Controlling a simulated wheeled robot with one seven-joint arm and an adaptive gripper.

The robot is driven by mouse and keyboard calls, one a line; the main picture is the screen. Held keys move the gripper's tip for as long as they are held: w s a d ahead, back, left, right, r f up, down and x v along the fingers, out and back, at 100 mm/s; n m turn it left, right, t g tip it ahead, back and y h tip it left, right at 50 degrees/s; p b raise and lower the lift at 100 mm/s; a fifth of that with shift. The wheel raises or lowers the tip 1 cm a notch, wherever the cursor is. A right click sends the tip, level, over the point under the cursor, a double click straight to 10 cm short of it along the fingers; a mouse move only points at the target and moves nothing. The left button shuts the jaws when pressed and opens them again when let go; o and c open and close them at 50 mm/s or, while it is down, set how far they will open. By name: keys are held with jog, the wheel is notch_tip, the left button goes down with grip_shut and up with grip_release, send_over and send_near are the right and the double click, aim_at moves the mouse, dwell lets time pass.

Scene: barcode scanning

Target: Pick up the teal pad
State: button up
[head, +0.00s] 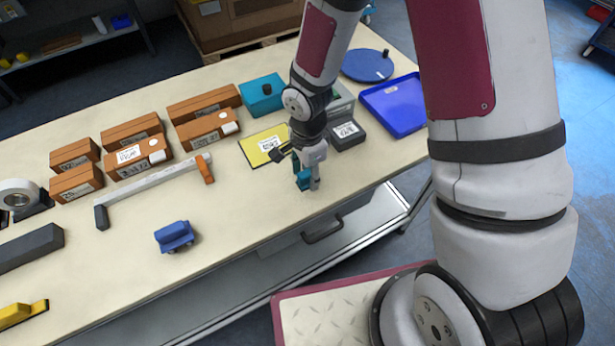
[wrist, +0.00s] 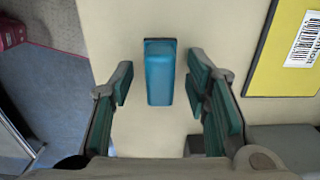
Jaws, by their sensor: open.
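The teal pad (wrist: 160,78) shows in the wrist view as an upright-looking rounded block over the cream table, between the two fingers of my gripper (wrist: 162,92). A gap shows on each side of it, so neither finger touches it. My gripper is open; its fingers have teal inner faces. In the head view my gripper (head: 308,182) points down near the table's front edge. Teal shows at its fingers there, and I cannot tell pad from finger faces.
A yellow card with a barcode (head: 262,147) lies close beside my gripper. A dark grey box (head: 346,135), blue tray (head: 394,104) and teal box (head: 262,94) stand behind. A blue block (head: 174,236) and a long pale bar (head: 152,182) lie left. The table front between is clear.

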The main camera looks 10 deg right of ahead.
aim_at(307, 172)
grip_shut()
jog(key=shift+r, duration=0.15)
jog(key=shift+r, duration=0.5)
notch_tip(307, 172, up, 2)
jog(key=shift+w, duration=0.1)
jog(key=shift+s+d+r+b, duration=0.1)
jog(key=shift+s+r+b, duration=0.15)
jog(key=shift+s, duration=0.45)
jog(key=s+d+p, duration=0.1)
jog(key=s+p, duration=0.2)
jog(key=s, duration=0.4)
jog(key=s+d+r+p, duration=0.1)
jog(key=s+p, duration=0.2)
jog(key=s, duration=0.4)
jog(key=shift+s+d+r, duration=0.15)
jog(key=shift+s+d, duration=0.15)
